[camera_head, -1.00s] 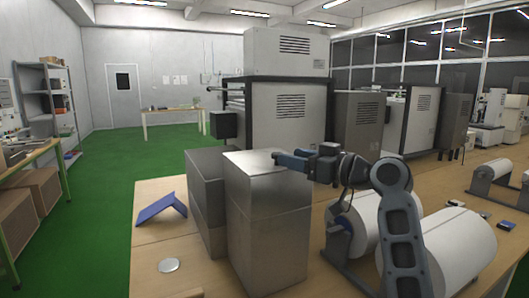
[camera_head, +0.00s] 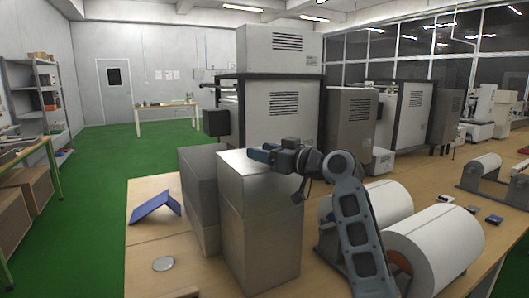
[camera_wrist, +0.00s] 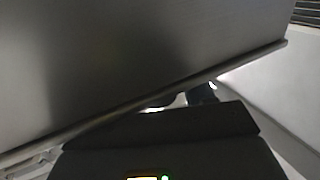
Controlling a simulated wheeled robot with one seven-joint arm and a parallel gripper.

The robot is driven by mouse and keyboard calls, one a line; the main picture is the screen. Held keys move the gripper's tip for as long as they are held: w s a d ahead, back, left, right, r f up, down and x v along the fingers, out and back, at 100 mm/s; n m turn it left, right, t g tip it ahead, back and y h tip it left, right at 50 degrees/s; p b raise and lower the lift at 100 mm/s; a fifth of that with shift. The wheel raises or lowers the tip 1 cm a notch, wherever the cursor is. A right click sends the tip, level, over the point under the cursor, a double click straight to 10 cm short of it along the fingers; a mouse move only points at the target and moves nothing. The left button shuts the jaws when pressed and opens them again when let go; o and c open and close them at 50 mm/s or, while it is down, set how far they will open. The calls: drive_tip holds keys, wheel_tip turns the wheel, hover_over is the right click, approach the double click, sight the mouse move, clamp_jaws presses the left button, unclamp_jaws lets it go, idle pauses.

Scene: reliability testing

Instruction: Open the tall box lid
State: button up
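The tall box (camera_head: 262,240) is a grey metal box standing upright on the wooden table. Its lid (camera_head: 250,190) forms the top section, and it looks level and closed in the head view. My gripper (camera_head: 251,154) reaches in from the right, at the far part of the lid's top. I cannot tell whether it touches the lid, and its fingers are too small to read. In the wrist view a grey metal surface with a straight edge (camera_wrist: 130,70) fills the upper left, close to the camera. My dark gripper body covers the bottom of that view, hiding the fingertips.
A darker grey box (camera_head: 203,195) stands directly left of the tall box. A blue folded piece (camera_head: 154,206) and a round silver disc (camera_head: 163,264) lie farther left on the table (camera_head: 150,240). Large white rolls (camera_head: 435,245) stand right, beside my arm. Machines stand behind.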

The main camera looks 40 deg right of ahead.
clamp_jaws()
drive_tip(key=shift+r, duration=0.15)
idle(0.4)
